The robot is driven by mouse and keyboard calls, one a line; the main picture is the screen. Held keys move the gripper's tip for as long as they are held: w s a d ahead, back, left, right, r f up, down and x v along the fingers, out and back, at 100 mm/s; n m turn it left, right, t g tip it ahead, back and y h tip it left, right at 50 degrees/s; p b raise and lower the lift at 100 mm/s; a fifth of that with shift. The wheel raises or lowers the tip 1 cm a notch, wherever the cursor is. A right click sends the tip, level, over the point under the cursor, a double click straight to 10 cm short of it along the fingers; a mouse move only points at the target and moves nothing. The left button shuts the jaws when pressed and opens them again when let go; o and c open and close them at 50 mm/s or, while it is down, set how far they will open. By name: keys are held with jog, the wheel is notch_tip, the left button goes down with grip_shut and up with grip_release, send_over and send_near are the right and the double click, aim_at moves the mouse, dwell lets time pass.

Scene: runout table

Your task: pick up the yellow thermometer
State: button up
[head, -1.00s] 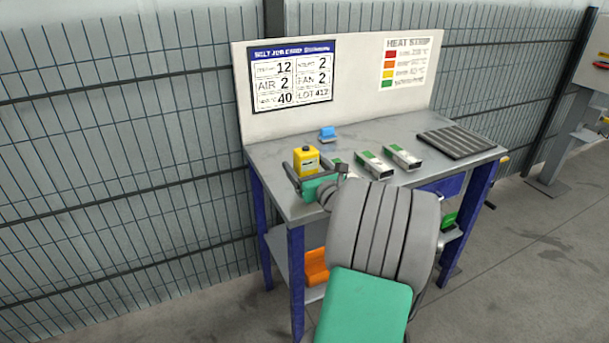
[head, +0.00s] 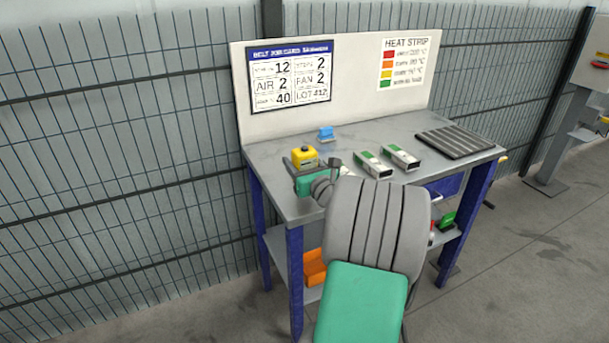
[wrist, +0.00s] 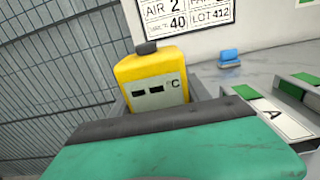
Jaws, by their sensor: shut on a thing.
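The yellow thermometer (head: 304,155) is a boxy yellow device with a dark knob on top. It shows large in the wrist view (wrist: 158,72), with a pale display reading dashes and °C, and leans slightly there. My gripper (head: 304,166) is at the left front of the table and is shut on the thermometer. The green gripper body hides the thermometer's lower part in both views, so I cannot tell whether its base touches the table.
On the grey table (head: 385,130) are white-and-green boxes (head: 373,165), a small blue item (head: 326,133) and a dark ribbed mat (head: 455,142). An upright board (head: 355,75) closes the back. An orange item (head: 315,268) lies on the lower shelf. A mesh fence (head: 120,150) stands left.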

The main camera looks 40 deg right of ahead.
aim_at(310, 153)
jog(key=c, duration=0.3)
jog(key=shift+r, duration=0.15)
jog(key=shift+r, duration=0.25)
notch_tip(310, 153, up, 2)
jog(key=shift+r+p, duration=0.25)
jog(key=shift+p, duration=0.25)
jog(key=s+r, duration=0.1)
jog(key=r, duration=0.1)
jog(key=s+r+p, duration=0.1)
jog(key=s+r, duration=0.1)
jog(key=s+a+r, duration=0.1)
jog(key=s+r, duration=0.1)
jog(key=shift+r, duration=0.25)
jog(key=s+r, duration=0.1)
jog(key=s, duration=0.2)
jog(key=s+a+r, duration=0.1)
jog(key=s, duration=0.2)
jog(key=s+a+r+p, duration=0.1)
jog(key=s, duration=0.1)
jog(key=shift+s+r, duration=0.15)
jog(key=shift+s, duration=0.25)
